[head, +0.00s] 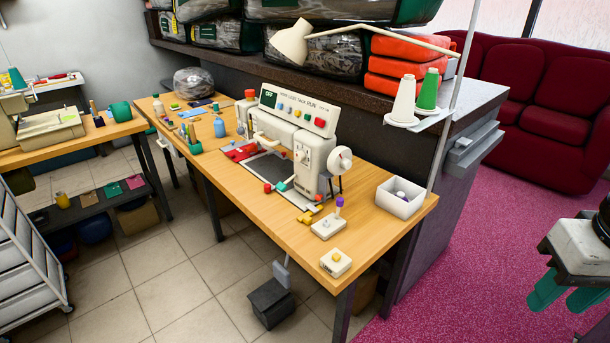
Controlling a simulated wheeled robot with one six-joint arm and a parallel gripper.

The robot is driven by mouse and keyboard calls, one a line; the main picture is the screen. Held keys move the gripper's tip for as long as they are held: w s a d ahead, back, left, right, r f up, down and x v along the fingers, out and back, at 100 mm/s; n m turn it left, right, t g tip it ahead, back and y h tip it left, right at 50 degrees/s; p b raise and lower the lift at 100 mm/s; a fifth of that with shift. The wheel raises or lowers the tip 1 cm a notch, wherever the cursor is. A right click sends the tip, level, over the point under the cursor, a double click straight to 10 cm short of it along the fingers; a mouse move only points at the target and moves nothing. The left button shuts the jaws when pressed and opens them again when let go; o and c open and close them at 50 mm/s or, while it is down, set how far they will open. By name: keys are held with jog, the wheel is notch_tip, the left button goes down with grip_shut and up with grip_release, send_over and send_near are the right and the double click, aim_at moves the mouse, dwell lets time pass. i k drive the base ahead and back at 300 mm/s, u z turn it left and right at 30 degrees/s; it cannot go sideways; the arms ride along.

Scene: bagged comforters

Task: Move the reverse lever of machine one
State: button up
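A cream sewing machine (290,140) stands on the wooden table in the middle of the head view. It has a top panel (298,109) with a dark green screen and coloured buttons, and a round handwheel (340,160) at its right end. A small red part (267,188) and a teal part (282,186) show low at its front; I cannot tell which part is the reverse lever. Part of a second machine (45,125) shows at the left edge. My gripper (566,298) is at the far right, well away from the machine, with its green fingers apart and nothing between them.
The wooden table (250,235) also holds a white bin (400,198), a box with a purple-topped stick (328,226) and a box with a yellow button (335,262). Thread cones and a lamp stand behind. A dark pedal (270,303) is below. Pink carpet (455,270) lies open at right.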

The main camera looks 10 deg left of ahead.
aim_at(281, 186)
jog(key=u, duration=0.25)
jog(key=i, duration=0.5)
jog(key=u, duration=0.6)
jog(key=i, duration=0.6)
